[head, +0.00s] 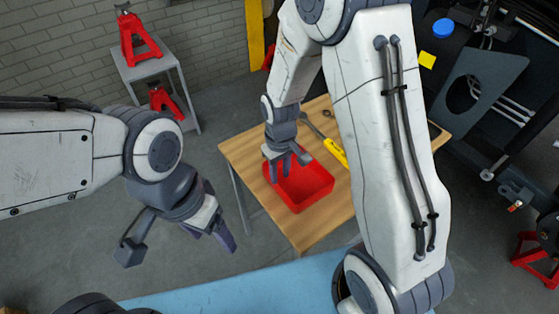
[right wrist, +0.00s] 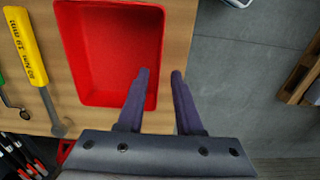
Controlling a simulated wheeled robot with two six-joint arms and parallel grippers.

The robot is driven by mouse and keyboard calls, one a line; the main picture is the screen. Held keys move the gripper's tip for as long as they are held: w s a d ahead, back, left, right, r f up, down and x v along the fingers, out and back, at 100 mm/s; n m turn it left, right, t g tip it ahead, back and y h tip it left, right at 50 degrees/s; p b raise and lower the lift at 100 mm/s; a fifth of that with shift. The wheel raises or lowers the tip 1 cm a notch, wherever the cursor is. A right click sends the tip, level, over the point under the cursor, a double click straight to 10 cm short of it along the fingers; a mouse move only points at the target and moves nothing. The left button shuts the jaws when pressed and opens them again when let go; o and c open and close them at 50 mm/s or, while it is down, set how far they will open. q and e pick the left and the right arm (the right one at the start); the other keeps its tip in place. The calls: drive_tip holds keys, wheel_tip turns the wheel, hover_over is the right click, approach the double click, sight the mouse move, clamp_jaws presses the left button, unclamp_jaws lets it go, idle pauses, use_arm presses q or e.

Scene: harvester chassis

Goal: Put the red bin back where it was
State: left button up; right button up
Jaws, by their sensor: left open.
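The red bin (head: 318,190) sits empty on the wooden table (head: 243,152), near its left edge; it also shows in the right wrist view (right wrist: 85,45). My right gripper (head: 279,172) reaches down at the bin's left wall in the head view. In the right wrist view, my right gripper (right wrist: 160,72) has its fingers apart, one over the bin's inside and one outside, with the bin's rim between them. A gap shows beside the rim. My left gripper (head: 226,238) is open and empty, over the floor left of the table.
A yellow-handled tool (head: 335,152) lies on the table beside the bin; it also shows in the right wrist view (right wrist: 27,45). A grey stand (head: 150,68) with red jack stands (head: 138,40) is at the back left. A blue surface (head: 240,290) lies in front.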

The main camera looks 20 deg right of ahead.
drive_tip(key=s+a+r+n, duration=0.2)
drive_tip(key=s+a+r, duration=0.4)
drive_tip(key=s+r, duration=0.45)
drive_tip(key=s+a+r+n+y, duration=0.1)
drive_tip(key=s+r, duration=0.4)
drive_tip(key=s, duration=0.5)
drive_tip(key=shift+a, duration=0.3)
